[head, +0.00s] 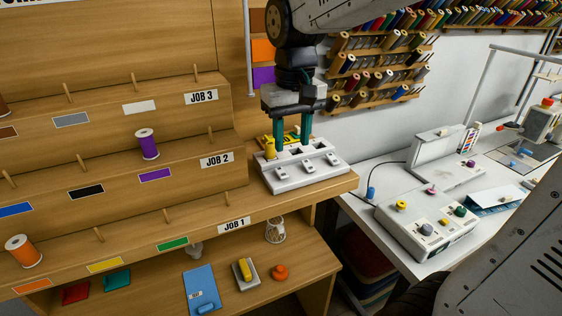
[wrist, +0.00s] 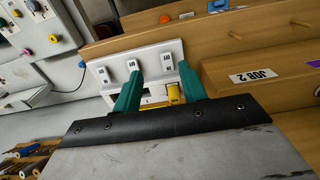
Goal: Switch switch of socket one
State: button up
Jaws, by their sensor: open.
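A white socket strip (head: 305,172) lies on the wooden bench, with dark socket openings and a row of white rocker switches along its front side. The wrist view shows the strip (wrist: 118,62) with three switches: a left one (wrist: 103,75), a middle one (wrist: 133,65) and a right one (wrist: 167,61). Their small labels are too small to read, so I cannot tell which is socket one. My gripper (head: 292,148) is open, its two green fingers pointing down over the strip's back part.
A yellow item (head: 269,148) stands at the strip's back left, beside my left finger; it also shows between the fingers in the wrist view (wrist: 173,93). Stepped wooden shelves (head: 205,155) rise at left. A white table (head: 385,180) with a control box (head: 425,222) stands at right.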

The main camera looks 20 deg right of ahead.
aim_at(281, 171)
jog(key=w, duration=0.1)
jog(key=w+f, duration=0.1)
jog(key=w, duration=0.1)
jog(key=shift+w+a+f, duration=0.2)
jog(key=shift+w+a, duration=0.15)
jog(key=shift+a, duration=0.05)
notch_tip(281, 171, down, 7)
jog(key=shift+f, duration=0.15)
